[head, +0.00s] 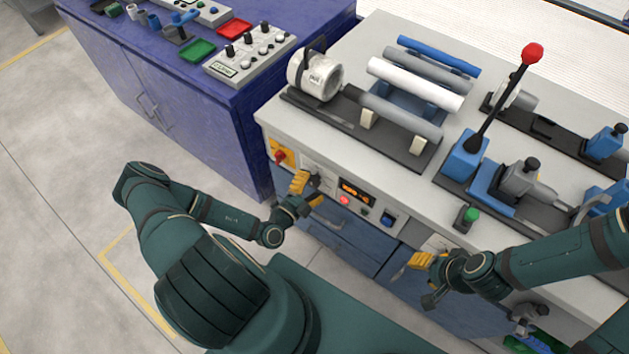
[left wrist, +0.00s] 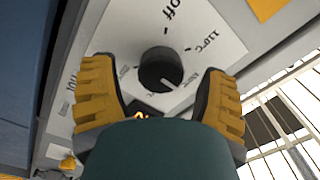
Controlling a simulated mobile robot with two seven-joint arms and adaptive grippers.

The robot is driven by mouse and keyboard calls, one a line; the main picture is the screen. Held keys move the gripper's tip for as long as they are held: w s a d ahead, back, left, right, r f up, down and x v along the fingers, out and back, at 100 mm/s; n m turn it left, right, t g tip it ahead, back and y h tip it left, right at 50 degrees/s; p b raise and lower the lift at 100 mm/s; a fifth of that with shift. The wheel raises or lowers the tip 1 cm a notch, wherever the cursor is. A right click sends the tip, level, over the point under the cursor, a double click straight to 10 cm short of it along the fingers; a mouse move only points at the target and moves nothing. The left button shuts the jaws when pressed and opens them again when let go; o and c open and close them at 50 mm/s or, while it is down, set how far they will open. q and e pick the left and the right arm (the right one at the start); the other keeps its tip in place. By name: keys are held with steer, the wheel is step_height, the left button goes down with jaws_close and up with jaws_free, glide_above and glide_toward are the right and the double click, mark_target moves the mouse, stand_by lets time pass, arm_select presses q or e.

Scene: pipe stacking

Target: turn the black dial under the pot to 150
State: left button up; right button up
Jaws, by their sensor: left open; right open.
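The black dial (left wrist: 160,70) sits on a white plate (left wrist: 205,40) with printed marks, "off" at the top of the wrist picture. A pale pointer line on the dial points to the lower right. My left gripper (left wrist: 157,82) is open, with one yellow-padded finger on each side of the dial and visible gaps to it. In the head view the left gripper (head: 306,187) is at the bench's front panel and mostly covers the dial. The white pot (head: 315,76) lies on the bench top above. My right gripper (head: 416,262) is open near the front panel, further right.
An orange-lit display (head: 354,192), a red button (head: 344,200) and a red-and-yellow switch (head: 281,155) flank the dial area. Pipes (head: 415,85) lie on the bench top. A red-knobbed lever (head: 505,95) rises at the right. A blue cabinet (head: 215,110) stands left.

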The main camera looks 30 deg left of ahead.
arm_select(q)
steer(key=s, duration=1)
steer(key=shift+s+a, duration=0.25)
steer(key=shift+a, duration=0.15)
